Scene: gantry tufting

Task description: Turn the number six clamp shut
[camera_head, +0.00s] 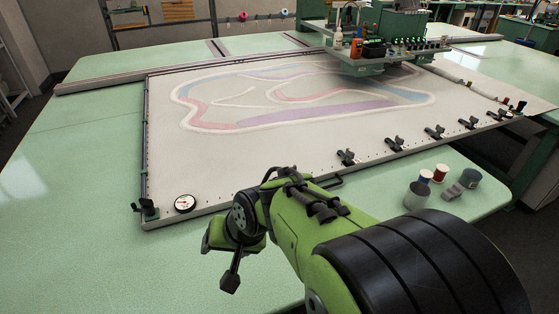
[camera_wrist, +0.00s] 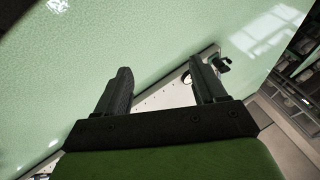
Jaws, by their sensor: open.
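A row of several black clamps lines the right-hand near edge of the tufting frame (camera_head: 250,170), among them one nearest my arm (camera_head: 347,157) and one further along (camera_head: 435,131). Another dark clamp (camera_head: 146,207) sits at the frame's near left corner; it appears also in the wrist view (camera_wrist: 221,63). No numbers are legible, so I cannot tell which is number six or how its handle stands. My gripper (camera_wrist: 163,82) is open and empty. In the head view my gripper (camera_head: 230,279) hangs in front of the frame's near edge, apart from every clamp.
A round dial gauge (camera_head: 184,203) lies near the frame's left corner. Thread spools (camera_head: 440,173) and a grey cup (camera_head: 417,195) stand on the green table (camera_head: 70,220) at the right. A green tufting machine (camera_head: 375,50) stands at the back. The table's left side is clear.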

